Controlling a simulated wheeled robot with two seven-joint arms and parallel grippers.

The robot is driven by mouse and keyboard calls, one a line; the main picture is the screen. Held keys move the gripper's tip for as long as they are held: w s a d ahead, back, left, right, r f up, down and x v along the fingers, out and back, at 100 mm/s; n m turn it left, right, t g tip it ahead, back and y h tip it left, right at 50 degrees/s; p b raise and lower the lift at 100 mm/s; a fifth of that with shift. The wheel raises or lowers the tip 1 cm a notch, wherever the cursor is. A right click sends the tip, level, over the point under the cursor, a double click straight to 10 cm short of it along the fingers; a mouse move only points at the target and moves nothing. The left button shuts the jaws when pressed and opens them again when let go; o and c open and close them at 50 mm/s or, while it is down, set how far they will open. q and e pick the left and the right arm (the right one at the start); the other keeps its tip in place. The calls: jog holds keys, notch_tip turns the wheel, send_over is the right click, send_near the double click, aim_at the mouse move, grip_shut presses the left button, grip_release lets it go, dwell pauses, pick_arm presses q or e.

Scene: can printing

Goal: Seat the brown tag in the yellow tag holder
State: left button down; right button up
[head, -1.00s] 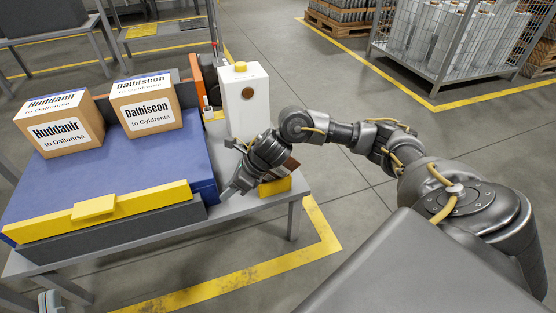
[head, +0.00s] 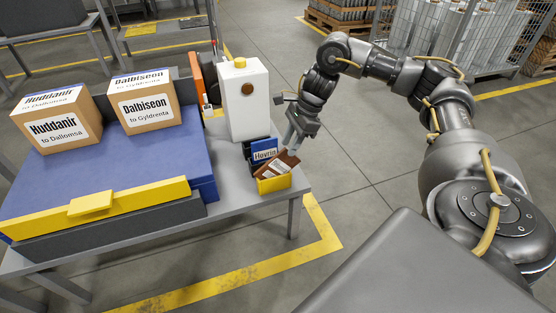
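The brown tag (head: 277,168) leans tilted at the yellow tag holder (head: 275,184), its lower part inside or behind the holder's front wall and its right end raised. It bears a white label. My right gripper (head: 293,144) points down just above the tag's raised upper right end. Its two fingers look spread apart; whether they touch the tag cannot be told. My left gripper is not in view.
A blue tag reading "Hovrin" (head: 264,149) stands right behind the holder. A white box-shaped device (head: 244,100) with a yellow top stands behind that. Two cartons (head: 57,122) sit on the blue surface (head: 130,165) at left. The table's right edge is close to the holder.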

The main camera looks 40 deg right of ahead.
aim_at(281, 159)
jog(key=shift+b+x, duration=1.25)
jog(key=shift+x, duration=2.15)
jog(key=shift+w+a+r, duration=0.15)
jog(key=shift+w+a, duration=0.05)
jog(key=shift+c, duration=0.4)
grip_shut()
